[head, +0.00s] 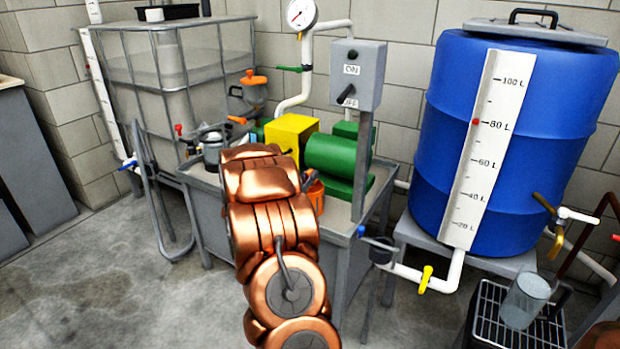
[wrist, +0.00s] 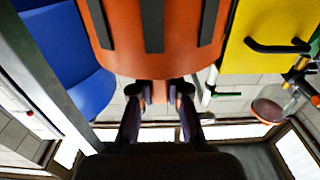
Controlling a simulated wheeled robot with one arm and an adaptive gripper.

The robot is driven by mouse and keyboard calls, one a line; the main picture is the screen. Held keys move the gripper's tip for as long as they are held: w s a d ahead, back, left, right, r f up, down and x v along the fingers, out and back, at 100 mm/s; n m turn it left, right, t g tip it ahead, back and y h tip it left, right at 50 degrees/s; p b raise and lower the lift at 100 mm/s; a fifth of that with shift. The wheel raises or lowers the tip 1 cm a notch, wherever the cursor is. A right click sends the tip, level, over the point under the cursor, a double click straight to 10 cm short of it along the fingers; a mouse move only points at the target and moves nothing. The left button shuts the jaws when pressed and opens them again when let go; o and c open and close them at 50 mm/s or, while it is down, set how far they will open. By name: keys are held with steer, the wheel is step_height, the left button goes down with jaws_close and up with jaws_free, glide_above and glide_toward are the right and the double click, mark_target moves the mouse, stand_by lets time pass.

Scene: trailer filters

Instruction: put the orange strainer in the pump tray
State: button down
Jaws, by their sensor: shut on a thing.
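The orange strainer (wrist: 155,25) fills the top middle of the wrist view, with dark slots down its side. My gripper (wrist: 165,93) is shut on a narrow orange part of it. In the head view the strainer (head: 316,194) shows just right of my copper arm, partly hidden by it; my fingers are hidden there. The pump tray (head: 343,213) is the grey top of the stand carrying the green pump (head: 335,160). The strainer appears over its front part, in front of the pump. I cannot tell whether it touches the tray.
A yellow box (head: 291,135) stands left of the pump, and a grey switch box (head: 358,73) on a post (head: 361,165) at its right. A grey pot (head: 212,148) is at the left. A blue drum (head: 515,140) stands at right. Pipes rise behind.

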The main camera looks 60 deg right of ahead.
steer(key=shift+f, duration=0.1)
steer(key=c, duration=1.2)
jaws_free()
steer(key=shift+o, duration=0.2)
steer(key=shift+r, duration=0.2)
steer(key=a+p, duration=0.1)
steer(key=a, duration=1.1)
steer(key=shift+s+p, duration=0.25)
steer(key=shift+p, duration=0.05)
steer(key=shift+f, duration=0.1)
